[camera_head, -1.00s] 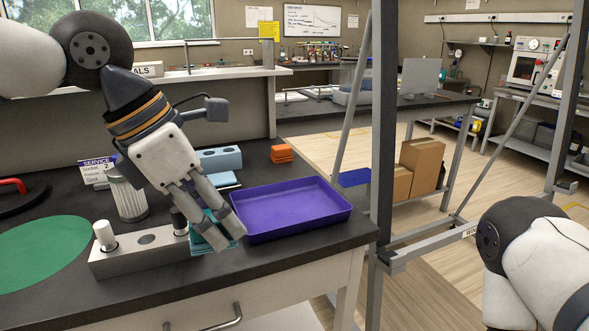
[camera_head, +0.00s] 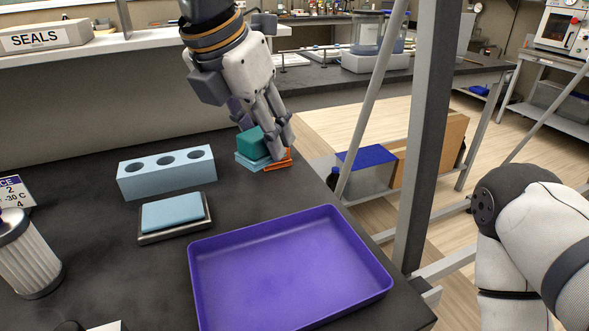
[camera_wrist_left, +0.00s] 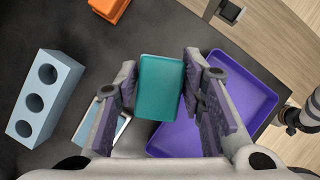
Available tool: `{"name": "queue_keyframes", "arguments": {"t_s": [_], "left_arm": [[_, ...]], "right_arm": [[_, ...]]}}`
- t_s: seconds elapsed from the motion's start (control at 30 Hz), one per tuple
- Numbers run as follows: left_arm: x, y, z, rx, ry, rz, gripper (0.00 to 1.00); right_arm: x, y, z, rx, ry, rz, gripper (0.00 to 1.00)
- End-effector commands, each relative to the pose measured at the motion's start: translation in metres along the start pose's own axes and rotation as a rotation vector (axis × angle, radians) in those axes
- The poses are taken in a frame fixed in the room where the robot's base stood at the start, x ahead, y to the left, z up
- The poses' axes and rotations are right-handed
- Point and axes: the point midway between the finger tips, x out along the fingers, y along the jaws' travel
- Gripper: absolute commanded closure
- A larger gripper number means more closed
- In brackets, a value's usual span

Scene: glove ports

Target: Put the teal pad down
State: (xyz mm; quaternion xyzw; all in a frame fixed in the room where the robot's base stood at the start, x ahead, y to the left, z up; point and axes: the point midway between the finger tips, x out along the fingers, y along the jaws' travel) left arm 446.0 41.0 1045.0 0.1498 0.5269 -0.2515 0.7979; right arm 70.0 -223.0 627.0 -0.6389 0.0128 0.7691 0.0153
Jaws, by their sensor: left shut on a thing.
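The teal pad (camera_head: 253,143) is between the fingers of my left gripper (camera_head: 276,145), which is shut on it. In the left wrist view the pad (camera_wrist_left: 160,87) lies flat between the two finger pads of the gripper (camera_wrist_left: 160,95). In the head view a lighter blue layer (camera_head: 249,161) shows just below the teal pad, and an orange piece (camera_head: 284,163) shows behind the fingers. I cannot tell whether the teal pad touches either. The orange piece also shows in the wrist view (camera_wrist_left: 110,8), apart from the teal pad. My right gripper is out of view.
A purple tray (camera_head: 288,262) stands near the bench's front right edge. A light blue pad (camera_head: 172,214) lies on a grey holder left of it. A blue block with three holes (camera_head: 167,173) stands behind that. An upright grey post (camera_head: 427,140) stands on the right.

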Motion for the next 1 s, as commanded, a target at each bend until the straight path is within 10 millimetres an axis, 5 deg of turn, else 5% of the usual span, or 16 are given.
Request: {"name": "queue_keyframes", "arguments": {"t_s": [0.03, 0.23, 0.47, 0.6, 0.93, 0.97, 1.0], "left_arm": [[0.025, 0.000, 0.009, -0.005, 0.017, -0.008, 1.00], [0.074, -0.003, 0.028, -0.002, 0.012, -0.004, 1.00], [0.098, -0.004, 0.036, -0.001, 0.007, -0.002, 1.00], [0.120, -0.004, 0.025, 0.001, 0.006, -0.001, 1.00], [0.124, -0.004, 0.024, -0.001, 0.002, -0.002, 1.00], [0.124, -0.004, 0.024, -0.001, 0.002, -0.002, 0.57], [0.124, -0.004, 0.024, -0.001, 0.002, -0.002, 0.48]], "right_arm": [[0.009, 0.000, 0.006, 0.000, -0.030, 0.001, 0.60], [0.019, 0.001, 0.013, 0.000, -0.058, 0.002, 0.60], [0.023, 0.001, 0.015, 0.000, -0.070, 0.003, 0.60], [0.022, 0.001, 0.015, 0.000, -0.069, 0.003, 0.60], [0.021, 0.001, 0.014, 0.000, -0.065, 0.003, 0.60], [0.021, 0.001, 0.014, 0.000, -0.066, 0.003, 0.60], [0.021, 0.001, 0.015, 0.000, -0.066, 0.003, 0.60]]}}
